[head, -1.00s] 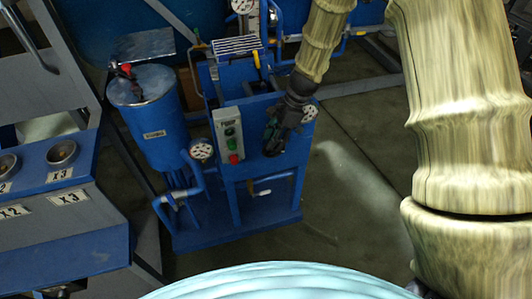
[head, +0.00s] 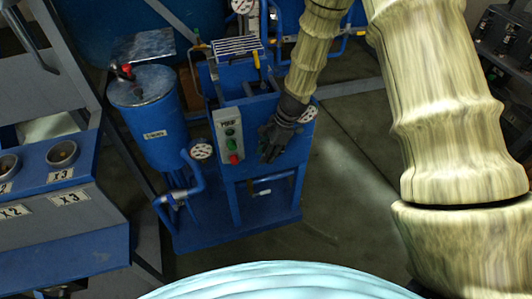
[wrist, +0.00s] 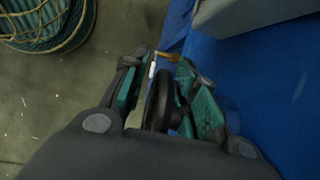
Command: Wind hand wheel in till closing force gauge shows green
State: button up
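A dark hand wheel (wrist: 160,100) shows nearly edge-on in the wrist view, between the fingers of my gripper (wrist: 160,85). The fingers are spread on either side of it, with a visible gap on the left; whether the right finger touches it is unclear. In the head view my gripper (head: 277,140) is at the front face of the blue machine (head: 235,195), right of its control box, and hides the wheel. Round white gauges sit at the machine's left (head: 201,149) and right (head: 308,114). Their readings are too small to tell, and I cannot tell which shows closing force.
A grey control box (head: 229,136) with green and red buttons is close left of my gripper. A blue cylinder (head: 150,120) stands farther left. Floor (head: 345,200) right of the machine is clear.

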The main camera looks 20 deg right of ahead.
grip_shut()
jog(key=shift+r+y, duration=0.2)
jog(key=shift+y, duration=0.5)
jog(key=shift+o, duration=1.7)
grip_release()
jog(key=v, duration=1.2)
